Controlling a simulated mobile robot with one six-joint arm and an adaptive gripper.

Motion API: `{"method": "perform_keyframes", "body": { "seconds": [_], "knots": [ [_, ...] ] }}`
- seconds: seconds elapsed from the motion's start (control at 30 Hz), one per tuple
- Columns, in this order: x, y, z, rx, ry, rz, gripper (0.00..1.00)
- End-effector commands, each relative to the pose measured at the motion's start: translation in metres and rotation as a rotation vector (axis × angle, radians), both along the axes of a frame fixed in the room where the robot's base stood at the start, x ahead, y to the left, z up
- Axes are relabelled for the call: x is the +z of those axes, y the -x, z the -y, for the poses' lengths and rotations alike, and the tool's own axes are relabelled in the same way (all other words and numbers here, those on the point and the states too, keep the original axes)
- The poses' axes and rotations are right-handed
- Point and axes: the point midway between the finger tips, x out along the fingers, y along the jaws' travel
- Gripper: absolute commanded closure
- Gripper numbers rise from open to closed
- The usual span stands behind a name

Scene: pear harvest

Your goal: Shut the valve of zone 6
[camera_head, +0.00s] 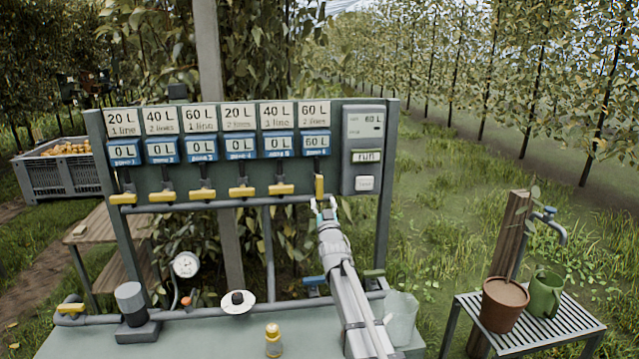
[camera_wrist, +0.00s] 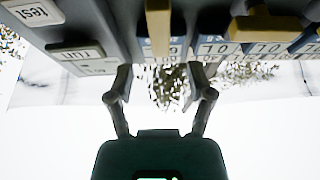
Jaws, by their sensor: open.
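The valve of zone 6 is the rightmost on the panel; its yellow handle (camera_head: 319,185) stands upright, under a blue meter (camera_head: 316,142) reading 60 L and a card (camera_head: 314,114) reading 60 L, 2 lines. My gripper (camera_head: 323,207) is just below this handle, open and empty. In the wrist view a yellow handle (camera_wrist: 158,28) hangs at the top, in line with the gap between the open fingers of my gripper (camera_wrist: 162,82). The fingertips look close to the panel's underside. I cannot tell whether they touch anything.
The other zone handles, such as zone 5's (camera_head: 281,190), lie crosswise, and their meters read 0 L. A grey control box (camera_head: 362,150) with a run label stands right of zone 6.

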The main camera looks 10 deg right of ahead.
Motion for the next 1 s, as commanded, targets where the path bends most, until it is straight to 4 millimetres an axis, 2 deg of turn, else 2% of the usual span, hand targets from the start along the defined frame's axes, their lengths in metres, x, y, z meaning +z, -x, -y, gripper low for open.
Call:
{"method": "perform_keyframes", "body": {
  "seconds": [0.03, 0.2, 0.5, 0.7, 1.0],
  "knots": [
    [0.006, -0.011, 0.0, 0.0, 0.0, 0.0, 0.31],
    [0.016, -0.036, 0.0, 0.0, 0.0, 0.0, 0.31],
    [0.029, -0.067, 0.0, 0.0, 0.0, 0.0, 0.31],
    [0.031, -0.074, 0.0, 0.0, 0.0, 0.0, 0.31],
    [0.03, -0.074, 0.0, 0.0, 0.0, 0.0, 0.31]
  ]
}}
